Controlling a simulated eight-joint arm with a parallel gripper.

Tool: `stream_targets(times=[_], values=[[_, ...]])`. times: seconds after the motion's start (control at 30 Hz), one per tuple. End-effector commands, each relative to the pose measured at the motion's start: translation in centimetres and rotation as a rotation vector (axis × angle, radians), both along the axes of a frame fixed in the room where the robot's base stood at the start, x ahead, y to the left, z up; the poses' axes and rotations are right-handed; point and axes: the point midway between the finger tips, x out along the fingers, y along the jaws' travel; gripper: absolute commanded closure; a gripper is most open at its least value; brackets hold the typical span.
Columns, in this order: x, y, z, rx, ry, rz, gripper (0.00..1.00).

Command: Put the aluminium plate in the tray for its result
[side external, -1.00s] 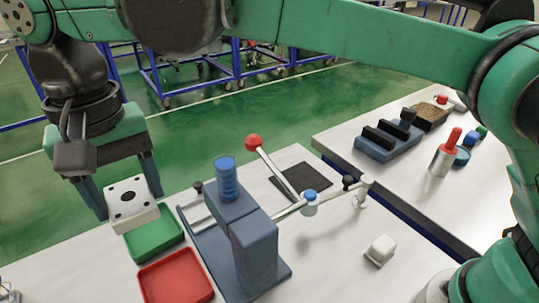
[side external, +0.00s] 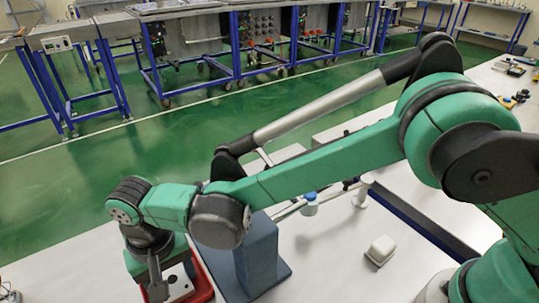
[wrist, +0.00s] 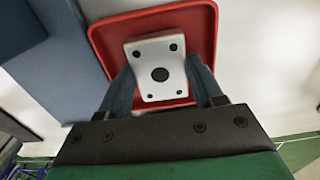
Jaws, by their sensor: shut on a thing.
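The aluminium plate (wrist: 161,68) is a pale square block with a dark central hole and small corner holes. My gripper (wrist: 161,84) is shut on it, one blue-grey finger on each side. In the wrist view the plate lies over the red tray (wrist: 103,36), within its outline but turned slightly against it. I cannot tell if it touches the tray floor. In the side view my gripper (side external: 168,284) is low at the red tray (side external: 204,284), and the plate (side external: 181,283) shows partly beside it. The green tray is hidden behind my arm.
The blue-grey fixture (side external: 257,255) stands just right of the red tray; its base (wrist: 62,45) borders the tray in the wrist view. My arm hides its top and most of the lever.

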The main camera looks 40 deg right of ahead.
Motion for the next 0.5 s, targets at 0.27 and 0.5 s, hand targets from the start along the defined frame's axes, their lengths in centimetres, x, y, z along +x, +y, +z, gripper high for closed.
stream_targets(times=[0.27, 0.5], values=[[0.0, 0.0, -0.15, 0.0, 0.0, 0.0, 0.98], [0.0, 0.0, -0.36, 0.0, 0.0, 0.0, 0.27]])
